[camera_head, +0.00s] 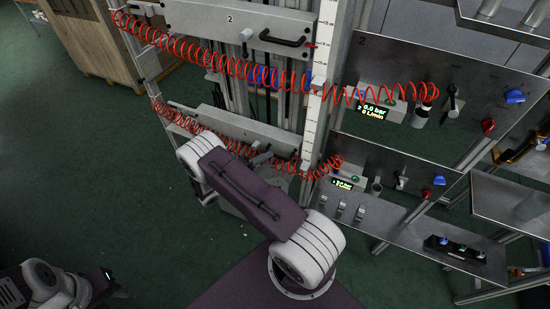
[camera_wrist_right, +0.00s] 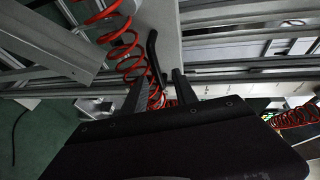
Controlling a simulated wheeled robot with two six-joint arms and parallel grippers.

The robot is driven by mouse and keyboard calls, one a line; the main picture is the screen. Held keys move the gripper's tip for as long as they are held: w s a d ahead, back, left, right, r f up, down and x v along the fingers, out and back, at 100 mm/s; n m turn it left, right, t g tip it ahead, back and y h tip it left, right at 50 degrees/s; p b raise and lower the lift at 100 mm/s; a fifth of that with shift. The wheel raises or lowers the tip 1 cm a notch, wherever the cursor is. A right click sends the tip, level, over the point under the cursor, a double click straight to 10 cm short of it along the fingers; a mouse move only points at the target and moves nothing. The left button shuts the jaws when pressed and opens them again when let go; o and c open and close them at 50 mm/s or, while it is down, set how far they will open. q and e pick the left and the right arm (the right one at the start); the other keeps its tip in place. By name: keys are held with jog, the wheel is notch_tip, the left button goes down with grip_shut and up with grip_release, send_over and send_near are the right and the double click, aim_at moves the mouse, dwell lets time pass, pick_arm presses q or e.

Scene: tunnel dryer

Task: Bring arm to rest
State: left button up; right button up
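My right arm reaches up from the bottom middle of the head view. Its gripper (camera_head: 262,157) is at the lower grey drawer front (camera_head: 225,124), partly hidden by my own arm. In the right wrist view the two dark fingers (camera_wrist_right: 158,92) stand apart. A black curved handle (camera_wrist_right: 153,50) and a red coiled hose (camera_wrist_right: 122,45) show close beyond and between them; I cannot tell whether the fingers touch either. Nothing is clearly gripped. My left arm is folded low at the bottom left of the head view; its finger state cannot be made out.
Red coiled hoses (camera_head: 225,65) run from the frame to the panel marked 2 (camera_head: 448,98). The upper drawer front (camera_head: 240,24) has a black handle. A lower panel (camera_head: 400,166) and a steel shelf (camera_head: 388,228) stand right. The green floor at left is mostly clear.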

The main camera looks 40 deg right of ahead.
jog(key=a, duration=0.3)
jog(key=shift+a+r, duration=0.25)
jog(key=shift+r, duration=0.1)
